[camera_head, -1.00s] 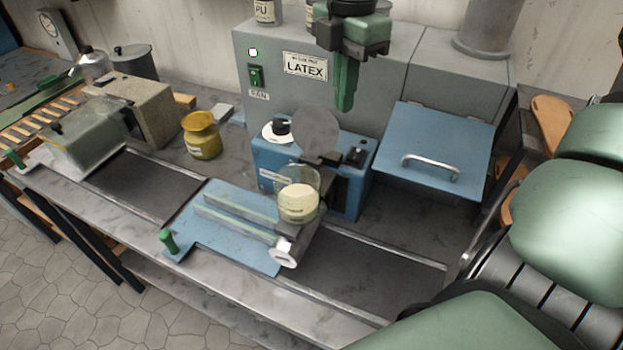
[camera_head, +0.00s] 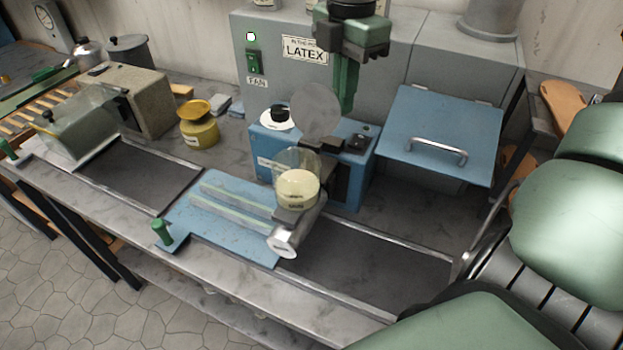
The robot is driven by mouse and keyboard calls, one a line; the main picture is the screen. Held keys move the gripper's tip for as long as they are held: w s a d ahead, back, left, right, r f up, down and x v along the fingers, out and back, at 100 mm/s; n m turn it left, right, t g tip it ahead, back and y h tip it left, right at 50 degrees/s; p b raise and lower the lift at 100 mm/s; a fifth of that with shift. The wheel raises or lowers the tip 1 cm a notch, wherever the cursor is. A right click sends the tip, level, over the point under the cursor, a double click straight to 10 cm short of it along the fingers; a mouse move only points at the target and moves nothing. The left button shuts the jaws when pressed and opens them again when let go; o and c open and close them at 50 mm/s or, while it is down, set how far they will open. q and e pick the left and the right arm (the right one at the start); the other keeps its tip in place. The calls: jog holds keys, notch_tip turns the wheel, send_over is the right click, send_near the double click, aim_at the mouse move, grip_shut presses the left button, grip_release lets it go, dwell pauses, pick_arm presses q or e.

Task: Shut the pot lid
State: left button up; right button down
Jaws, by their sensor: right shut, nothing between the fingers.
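A clear glass pot (camera_head: 298,190) with cream-coloured contents sits on a grey holder above the blue slide plate. Its round grey lid (camera_head: 317,108) appears to stand raised, nearly upright, behind the pot, so the pot's top is open. My right gripper (camera_head: 345,106) hangs from above, its green fingers pointing down, shut and empty. In the picture its tips show close beside the lid's upper right edge; I cannot tell whether they touch. My left gripper is not in view.
A blue machine box (camera_head: 348,192) stands behind the pot, with the grey LATEX cabinet (camera_head: 400,62) behind it. A blue hatch with a handle (camera_head: 440,135) is at right. A yellow pot (camera_head: 201,132) stands left. A green knob (camera_head: 162,232) is at the plate's front corner.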

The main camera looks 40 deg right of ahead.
aim_at(332, 127)
jog(key=shift+a, duration=0.1)
dwell(0.3)
jog(key=shift+s+a+f+b, duration=0.1)
jog(key=shift+s+a+b, duration=0.3)
jog(key=shift+a, duration=0.2)
jog(key=shift+s+a+b, duration=0.25)
jog(key=shift+s+a, duration=0.1)
jog(key=shift+a, duration=0.2)
jog(key=shift+s+a, duration=0.1)
jog(key=shift+a, duration=0.5)
jog(key=shift+r+p, duration=1.7)
jog(key=shift+r, duration=1.45)
jog(key=shift+f, duration=0.1)
